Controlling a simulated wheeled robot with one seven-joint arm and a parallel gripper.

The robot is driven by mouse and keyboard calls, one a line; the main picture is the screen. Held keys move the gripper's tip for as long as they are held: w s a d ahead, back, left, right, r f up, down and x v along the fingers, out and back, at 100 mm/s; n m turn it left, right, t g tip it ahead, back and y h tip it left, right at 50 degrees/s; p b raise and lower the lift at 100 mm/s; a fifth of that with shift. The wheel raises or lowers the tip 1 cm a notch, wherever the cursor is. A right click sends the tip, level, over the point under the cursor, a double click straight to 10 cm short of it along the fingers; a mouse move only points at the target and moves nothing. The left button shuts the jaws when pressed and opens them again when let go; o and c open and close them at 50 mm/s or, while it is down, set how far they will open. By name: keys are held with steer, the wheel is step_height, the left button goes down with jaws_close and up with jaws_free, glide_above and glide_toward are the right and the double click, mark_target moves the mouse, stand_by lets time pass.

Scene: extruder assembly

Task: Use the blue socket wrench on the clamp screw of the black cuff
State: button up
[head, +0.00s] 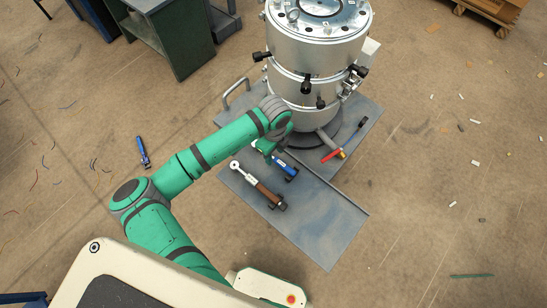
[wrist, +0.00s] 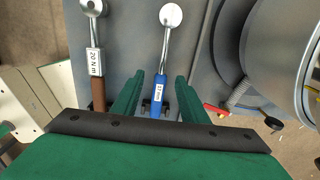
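The blue socket wrench (head: 287,170) lies on the grey plate beside the metal cylinder. In the wrist view its blue handle (wrist: 159,97) with a white label lies between my fingers, and its silver shaft and round head point away. My gripper (head: 269,148) is over the wrench; in the wrist view my gripper (wrist: 156,84) is open, with a gap on both sides of the handle. I cannot tell its height above the handle. I cannot make out the black cuff or its clamp screw with certainty; several black clamp pieces (head: 307,86) stick out from the cylinder.
A brown-handled wrench (head: 263,191) marked 20 N m lies left of the blue one, also in the wrist view (wrist: 97,62). The tall metal cylinder (head: 318,45) stands close behind. A red-handled tool (head: 332,154) lies right. The plate's front end (head: 325,235) is clear.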

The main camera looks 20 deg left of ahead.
steer(key=f, duration=0.4)
steer(key=shift+w+a+f, duration=0.15)
steer(key=shift+w, duration=0.05)
jaws_close()
step_height(320, 180, up, 4)
steer(key=shift+s+f, duration=0.1)
steer(key=shift+f, duration=0.05)
steer(key=d+r, duration=0.1)
steer(key=s+d+r, duration=0.1)
steer(key=d+r, duration=0.1)
steer(key=s+d+r, duration=0.1)
steer(key=r, duration=0.1)
steer(key=shift+s+d+r, duration=0.15)
steer(key=shift+s, duration=0.1)
steer(key=s+d+r, duration=0.4)
steer(key=s+d, duration=0.1)
steer(key=d, duration=0.2)
steer(key=shift+s+d, duration=0.15)
